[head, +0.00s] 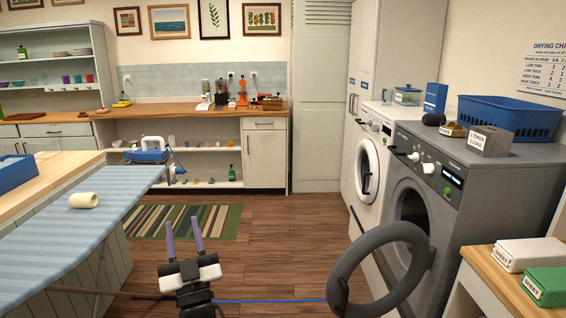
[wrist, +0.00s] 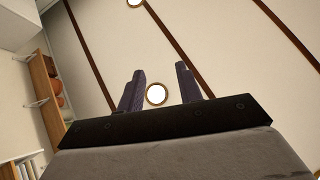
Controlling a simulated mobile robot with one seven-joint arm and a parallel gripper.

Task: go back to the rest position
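My gripper (head: 185,240) shows at the bottom of the head view, left of centre, with its two purple-grey fingers pointing up and apart. Nothing is between them. In the wrist view my gripper (wrist: 159,92) is also open and empty, and the camera faces the ceiling (wrist: 215,60) with its dark beams and round lights. In the head view the gripper is over the wooden floor, right of the ironing board, and appears to touch nothing.
A blue striped ironing board (head: 65,235) with a cream roll (head: 83,200) and an iron (head: 147,150) is at left. The dark washer's round door (head: 385,270) hangs open at right. A striped rug (head: 185,221) lies ahead. Brown floor (head: 290,235) is clear in the middle.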

